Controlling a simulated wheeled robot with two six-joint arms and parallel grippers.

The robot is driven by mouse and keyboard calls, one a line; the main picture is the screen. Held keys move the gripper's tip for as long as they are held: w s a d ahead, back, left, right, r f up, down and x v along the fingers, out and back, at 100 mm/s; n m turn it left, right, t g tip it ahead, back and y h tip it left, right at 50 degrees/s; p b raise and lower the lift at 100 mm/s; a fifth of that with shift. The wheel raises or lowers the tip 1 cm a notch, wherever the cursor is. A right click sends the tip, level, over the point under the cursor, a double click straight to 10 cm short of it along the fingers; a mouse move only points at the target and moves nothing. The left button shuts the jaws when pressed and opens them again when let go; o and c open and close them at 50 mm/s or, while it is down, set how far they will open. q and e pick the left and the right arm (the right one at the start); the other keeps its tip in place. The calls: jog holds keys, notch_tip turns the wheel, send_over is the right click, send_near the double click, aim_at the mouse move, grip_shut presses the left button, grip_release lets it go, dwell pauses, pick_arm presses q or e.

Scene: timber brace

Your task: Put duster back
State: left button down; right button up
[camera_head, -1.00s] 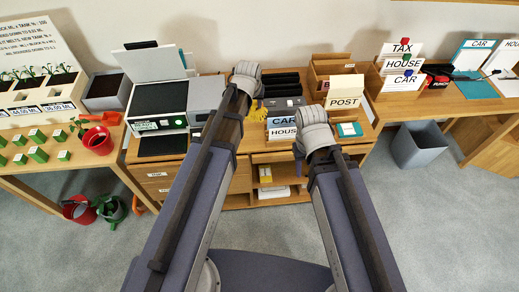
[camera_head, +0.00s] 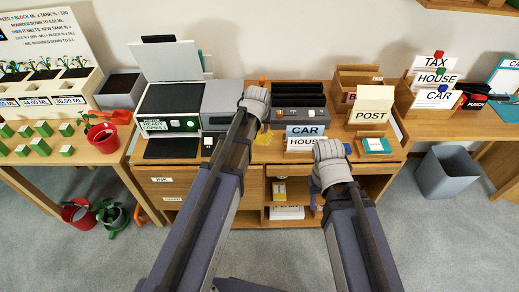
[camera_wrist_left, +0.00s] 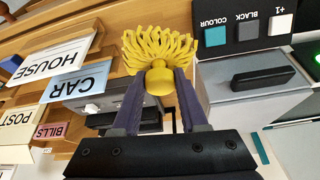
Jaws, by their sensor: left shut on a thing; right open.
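The yellow duster (camera_wrist_left: 160,52) has a fringed head and a round knob. My left gripper (camera_wrist_left: 160,98) is shut on its knob, with the fringe pointing away from the fingers. My right gripper (camera_head: 331,168) is open and is in front of the desk's front edge, right of the CAR and HOUSE cards. Its fingers are mostly hidden by the wrist.
The printer (camera_head: 187,106) stands left of the duster. The black-slotted unit (camera_head: 299,100), CAR card (camera_head: 306,130) and POST box (camera_head: 370,115) stand to the right. Open shelves lie below the desktop. A grey bin (camera_head: 446,172) stands on the floor at right.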

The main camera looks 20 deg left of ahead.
pick_arm(q)
jog(key=shift+f+b, duration=3.75)
jog(key=shift+f, duration=0.55)
jog(key=shift+f, duration=0.15)
jog(key=shift+c, duration=2.2)
grip_release()
jog(key=a+p+v, duration=0.1)
jog(key=p+v, duration=1)
jog(key=v, duration=0.1)
jog(key=s+d+m+g, duration=0.2)
jog(key=s+d, duration=0.4)
jog(key=s, duration=0.3)
jog(key=s+d+f+m+g, duration=0.1)
jog(key=s+d+m+g, duration=0.2)
jog(key=s+d, duration=0.4)
jog(key=s, duration=0.3)
jog(key=shift+s+d+y, duration=0.15)
jog(key=shift+d+y, duration=0.1)
jog(key=shift+y, duration=0.05)
